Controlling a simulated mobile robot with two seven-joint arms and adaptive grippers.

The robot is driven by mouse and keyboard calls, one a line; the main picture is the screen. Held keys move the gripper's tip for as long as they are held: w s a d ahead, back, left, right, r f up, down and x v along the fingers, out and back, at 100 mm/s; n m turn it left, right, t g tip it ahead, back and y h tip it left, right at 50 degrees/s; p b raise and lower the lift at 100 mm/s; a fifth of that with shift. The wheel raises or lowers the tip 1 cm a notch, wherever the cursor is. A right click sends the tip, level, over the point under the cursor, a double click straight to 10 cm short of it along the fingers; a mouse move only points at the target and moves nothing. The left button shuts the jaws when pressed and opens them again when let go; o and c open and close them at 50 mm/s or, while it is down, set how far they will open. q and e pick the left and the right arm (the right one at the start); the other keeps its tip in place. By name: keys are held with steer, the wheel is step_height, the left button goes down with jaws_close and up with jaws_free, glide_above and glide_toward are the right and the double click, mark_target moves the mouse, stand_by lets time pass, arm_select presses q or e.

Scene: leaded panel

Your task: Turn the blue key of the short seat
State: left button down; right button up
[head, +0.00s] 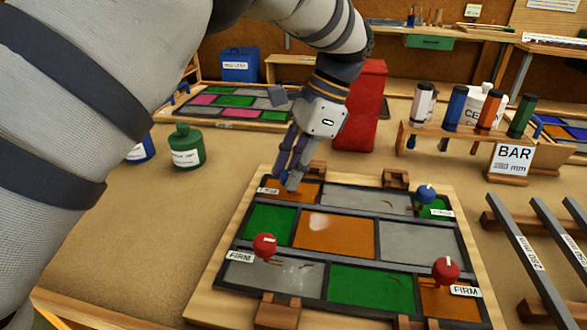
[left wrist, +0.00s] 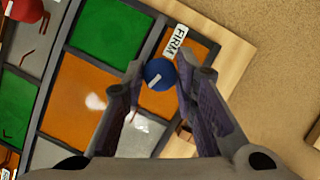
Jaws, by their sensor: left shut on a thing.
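The leaded panel (head: 334,235) of green, orange and clear panes lies in a wooden frame on the bench. My left gripper (head: 289,180) points down at its far left corner, shut on a blue key. In the left wrist view that blue key (left wrist: 159,73), round with a white mark, sits between the fingertips, beside a FIRM label (left wrist: 174,40) and an orange pane. Another blue key (head: 426,194) stands at the far right corner. Red keys stand at the near left (head: 264,246) and near right (head: 446,270). The gripper partly hides the held key in the head view.
A green bottle (head: 187,147) stands left of the panel. A red block (head: 368,105) stands behind my gripper. A rack (head: 460,137) with coloured tubes and a BAR sign (head: 512,160) is at right, with metal bars (head: 527,258) in front.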

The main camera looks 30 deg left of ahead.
arm_select(q)
steer(key=shift+f+n+g+h, duration=0.15)
steer(key=shift+n+g+h, duration=0.25)
steer(key=shift+n, duration=1.2)
steer(key=c, duration=1.3)
jaws_free()
steer(key=v, duration=0.7)
steer(key=shift+r, duration=0.35)
